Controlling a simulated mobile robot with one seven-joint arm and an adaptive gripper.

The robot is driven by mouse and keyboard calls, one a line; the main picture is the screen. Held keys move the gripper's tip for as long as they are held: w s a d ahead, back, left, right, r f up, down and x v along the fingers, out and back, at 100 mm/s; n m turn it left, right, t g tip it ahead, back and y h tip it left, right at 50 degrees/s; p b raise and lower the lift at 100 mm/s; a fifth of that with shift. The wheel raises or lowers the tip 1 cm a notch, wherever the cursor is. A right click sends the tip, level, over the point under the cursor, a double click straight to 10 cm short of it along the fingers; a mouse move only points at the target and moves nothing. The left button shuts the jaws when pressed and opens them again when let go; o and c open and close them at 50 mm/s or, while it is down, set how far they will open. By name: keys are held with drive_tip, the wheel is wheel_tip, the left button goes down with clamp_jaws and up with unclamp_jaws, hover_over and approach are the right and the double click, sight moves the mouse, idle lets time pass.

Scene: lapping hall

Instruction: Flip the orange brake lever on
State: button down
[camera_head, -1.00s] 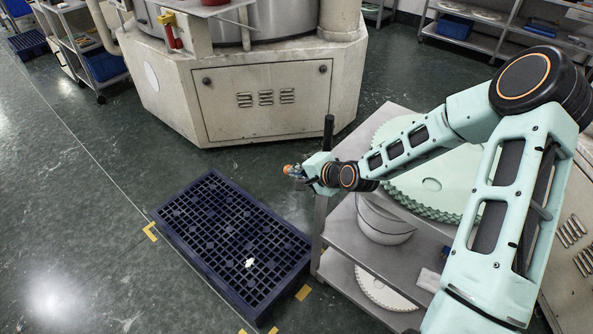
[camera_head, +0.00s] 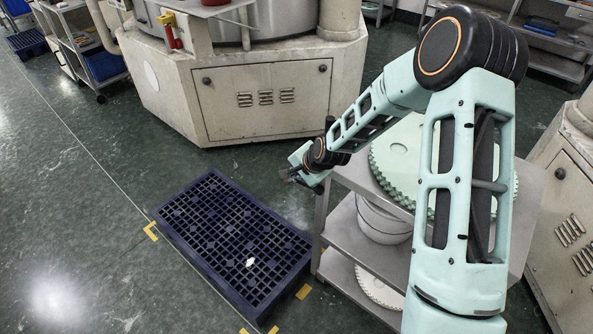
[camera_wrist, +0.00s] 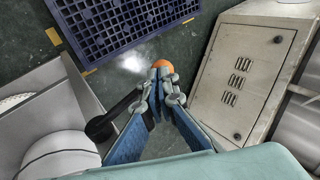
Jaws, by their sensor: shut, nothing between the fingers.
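My gripper (camera_head: 288,176) is at the left of the grey cart, above the floor, in the head view. In the wrist view my gripper (camera_wrist: 162,78) has its blue fingers closed together at the tips, with nothing held. A rounded orange end (camera_wrist: 162,63), which looks like the brake lever, shows just beyond the fingertips; I cannot tell whether they touch it. In the head view no orange shows at the fingertips. A dark bar with a round end (camera_wrist: 100,128) lies left of the fingers.
The grey cart (camera_head: 375,260) carries pale green toothed discs (camera_head: 395,165) and white round parts. A dark blue grid pallet (camera_head: 185,250) lies on the floor at left. A large beige machine (camera_head: 265,100) stands behind. Floor left of the pallet is clear.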

wheel_tip(320, 180, down, 6)
drive_tip(key=g+h, duration=0.3)
drive_tip(key=h, duration=0.1)
drive_tip(key=shift+b, duration=0.35)
drive_tip(key=shift+w+a+f, duration=0.1)
idle(0.4)
idle(0.5)
